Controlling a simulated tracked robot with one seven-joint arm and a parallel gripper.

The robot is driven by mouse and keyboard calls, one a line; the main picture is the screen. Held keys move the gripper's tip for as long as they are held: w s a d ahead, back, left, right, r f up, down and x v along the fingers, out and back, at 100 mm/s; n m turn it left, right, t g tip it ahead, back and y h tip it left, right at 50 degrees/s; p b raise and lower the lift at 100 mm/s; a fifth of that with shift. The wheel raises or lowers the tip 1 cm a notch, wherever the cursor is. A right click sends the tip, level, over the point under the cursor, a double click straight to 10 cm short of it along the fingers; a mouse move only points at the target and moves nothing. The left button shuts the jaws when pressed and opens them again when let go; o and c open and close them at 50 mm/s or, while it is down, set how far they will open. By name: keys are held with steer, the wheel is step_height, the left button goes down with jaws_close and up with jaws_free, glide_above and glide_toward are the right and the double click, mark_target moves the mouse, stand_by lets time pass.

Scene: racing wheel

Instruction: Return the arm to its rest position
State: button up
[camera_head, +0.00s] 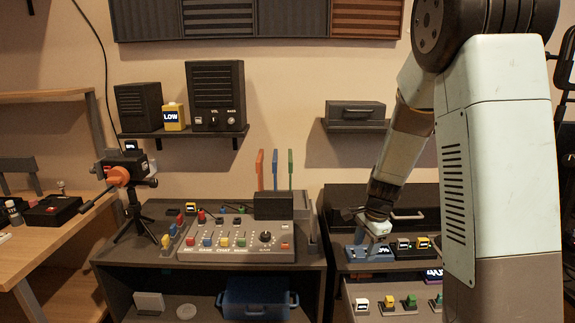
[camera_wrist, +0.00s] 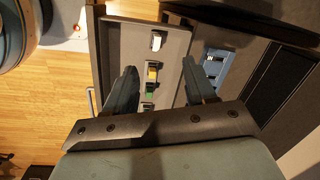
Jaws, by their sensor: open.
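My arm comes down from the upper right of the head view, its large pale link filling the right side. My gripper (camera_head: 374,230) points down over the right-hand cabinet, just above or beside a small blue holder (camera_head: 371,254); I cannot tell whether they touch. In the wrist view my gripper (camera_wrist: 160,80) has its two fingers spread apart with nothing held between them. The blue holder also shows there (camera_wrist: 217,65), partly behind the right finger.
An open drawer (camera_wrist: 124,50) holding several coloured switch pieces lies below the gripper. A mixing console (camera_head: 240,236) stands left of it. A shelf with a dark box (camera_head: 355,111) hangs behind the arm. A camera on a tripod (camera_head: 125,168) stands far left.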

steer(key=s+r+n+t+h, duration=0.1)
steer(key=s+r+n+t, duration=0.3)
steer(key=s+r+n, duration=0.9)
steer(key=s+r, duration=1.1)
steer(key=s, duration=0.1)
steer(key=shift+s+d+r+n+t, duration=0.3)
steer(key=shift+r+n, duration=0.1)
stand_by(0.4)
